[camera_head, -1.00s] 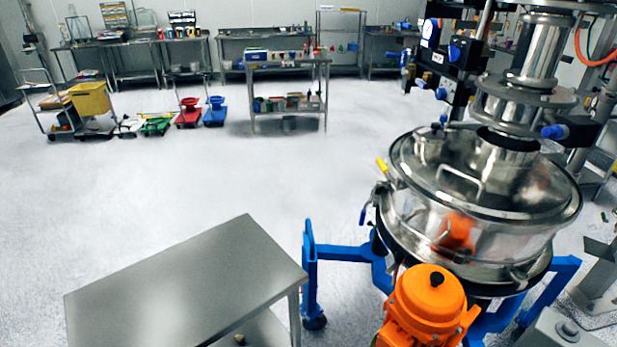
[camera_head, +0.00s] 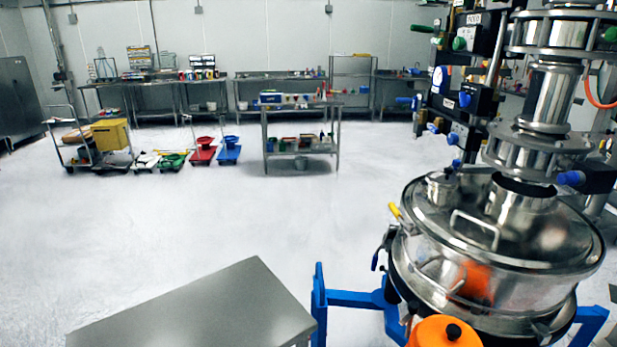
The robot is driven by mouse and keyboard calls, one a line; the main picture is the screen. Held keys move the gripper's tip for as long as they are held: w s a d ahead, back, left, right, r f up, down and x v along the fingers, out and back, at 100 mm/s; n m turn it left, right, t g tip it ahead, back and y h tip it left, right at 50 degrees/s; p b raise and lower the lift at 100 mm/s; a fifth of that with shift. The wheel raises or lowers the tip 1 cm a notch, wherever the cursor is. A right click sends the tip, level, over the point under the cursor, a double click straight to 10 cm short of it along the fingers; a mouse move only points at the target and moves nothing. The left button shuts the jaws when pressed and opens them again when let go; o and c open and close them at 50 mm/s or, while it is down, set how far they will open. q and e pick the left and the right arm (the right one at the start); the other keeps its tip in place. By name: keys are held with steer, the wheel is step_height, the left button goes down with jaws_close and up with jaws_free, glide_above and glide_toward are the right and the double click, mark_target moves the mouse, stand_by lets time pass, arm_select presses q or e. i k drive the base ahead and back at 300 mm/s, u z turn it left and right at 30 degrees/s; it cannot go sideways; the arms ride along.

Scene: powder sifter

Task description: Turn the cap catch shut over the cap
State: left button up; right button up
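The powder sifter (camera_head: 500,255) stands at the right, a round steel drum with a shiny domed lid (camera_head: 540,235). A small capped port (camera_head: 443,188) rises from the left part of the lid; it may be the cap, but its catch is too small to make out. A yellow-tipped lever (camera_head: 396,211) sticks up at the lid's left edge. I cannot tell whether it belongs to the catch. Neither of my grippers is in view.
A bare steel table (camera_head: 195,315) stands at the lower left. The sifter's blue frame (camera_head: 352,299) and orange motor (camera_head: 443,333) are at the bottom. A steel pipe column (camera_head: 552,95) stands above the lid. Open floor (camera_head: 240,215) lies left of the sifter.

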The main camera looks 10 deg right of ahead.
mark_target(414, 307)
steer(key=z, duration=1.25)
